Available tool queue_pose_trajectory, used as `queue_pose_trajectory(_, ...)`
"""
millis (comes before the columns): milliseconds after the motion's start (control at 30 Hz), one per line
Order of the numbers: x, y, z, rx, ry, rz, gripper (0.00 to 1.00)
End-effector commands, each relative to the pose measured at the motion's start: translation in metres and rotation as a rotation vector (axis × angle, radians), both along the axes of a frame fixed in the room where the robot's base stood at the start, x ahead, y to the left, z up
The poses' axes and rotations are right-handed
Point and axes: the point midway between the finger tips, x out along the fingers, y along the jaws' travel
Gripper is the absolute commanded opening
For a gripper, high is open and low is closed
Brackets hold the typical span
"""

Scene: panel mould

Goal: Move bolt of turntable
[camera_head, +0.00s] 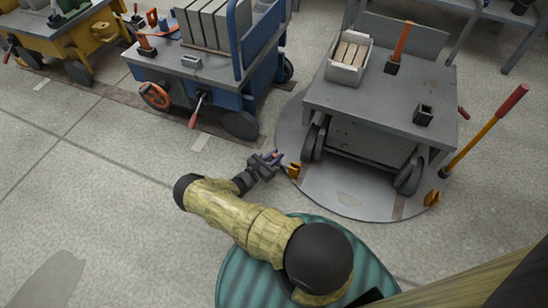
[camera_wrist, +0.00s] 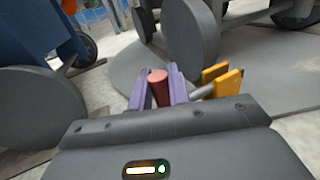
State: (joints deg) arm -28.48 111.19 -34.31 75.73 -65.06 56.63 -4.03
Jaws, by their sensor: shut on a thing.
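The turntable (camera_head: 350,206) is a round grey floor plate with a wheeled cart on it. A yellow bracket (camera_head: 294,170) sits at its left edge and also shows in the wrist view (camera_wrist: 222,80). My gripper (camera_head: 275,158) is beside this bracket. In the wrist view its purple fingers (camera_wrist: 158,88) are shut on a red knob (camera_wrist: 158,82), which I take to be the bolt's handle. A short grey rod (camera_wrist: 202,91) shows between the fingers and the bracket; its join to the knob is hidden by the finger.
The grey cart (camera_head: 345,130) on the turntable carries a box of bars. A blue cart (camera_head: 190,85) stands to the left. A lever with a red grip (camera_head: 485,130) slants at the right near a second yellow bracket (camera_head: 432,198).

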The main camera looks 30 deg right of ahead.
Motion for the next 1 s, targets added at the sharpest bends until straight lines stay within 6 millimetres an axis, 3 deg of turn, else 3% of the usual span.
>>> queue_pose_trajectory(33, -0.011, -0.010, -0.001, -0.010, 0.008, -0.025, 0.00)
queue_pose_trajectory(67, -0.011, -0.009, -0.001, -0.011, 0.009, -0.024, 0.20)
queue_pose_trajectory(167, -0.010, -0.007, -0.001, -0.011, 0.009, -0.019, 0.39)
queue_pose_trajectory(633, -0.006, 0.012, 0.000, -0.006, 0.004, 0.000, 0.39)
queue_pose_trajectory(1000, -0.025, 0.075, -0.001, -0.007, 0.005, -0.004, 0.39)
